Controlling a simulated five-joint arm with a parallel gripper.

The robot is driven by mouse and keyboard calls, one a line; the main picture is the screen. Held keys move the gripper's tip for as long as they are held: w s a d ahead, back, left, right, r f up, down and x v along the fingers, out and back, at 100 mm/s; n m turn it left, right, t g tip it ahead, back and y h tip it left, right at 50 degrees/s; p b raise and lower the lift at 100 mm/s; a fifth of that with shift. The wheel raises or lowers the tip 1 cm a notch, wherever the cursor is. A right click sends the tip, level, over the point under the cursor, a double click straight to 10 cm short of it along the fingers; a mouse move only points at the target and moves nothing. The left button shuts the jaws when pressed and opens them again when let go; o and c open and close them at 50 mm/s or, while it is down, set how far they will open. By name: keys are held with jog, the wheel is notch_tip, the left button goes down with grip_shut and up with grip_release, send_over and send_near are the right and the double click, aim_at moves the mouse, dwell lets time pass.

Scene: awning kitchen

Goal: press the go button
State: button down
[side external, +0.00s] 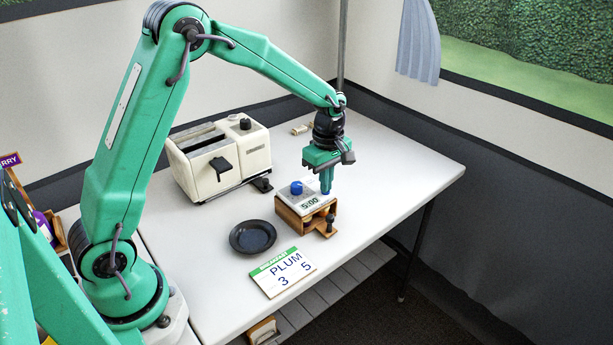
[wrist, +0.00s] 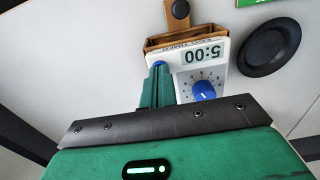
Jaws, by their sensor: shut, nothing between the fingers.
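The egg timer (side external: 297,196) is a white unit in a wooden holder on the table, with a display reading 5:00. It also shows upside down in the wrist view (wrist: 220,75), with its blue dial knob (wrist: 204,90). A small blue button (wrist: 159,64) shows at the timer's corner beside the display, right at my fingertips; I take it as the go button, though no label is readable. My gripper (side external: 326,189) is shut and empty, pointing down over that corner. The fingers partly hide the button, and I cannot tell whether they touch it or whether it is pressed in.
A cream toaster (side external: 220,160) stands behind and left of the timer. A dark plate (side external: 253,237) lies to its left, and a card reading PLUM 3 5 (side external: 283,272) lies in front. The table's right side is clear.

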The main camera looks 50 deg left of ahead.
jog(key=shift+r, duration=0.1)
dwell(0.5)
jog(key=shift+r, duration=0.8)
notch_tip(320, 180, up, 10)
dwell(6.2)
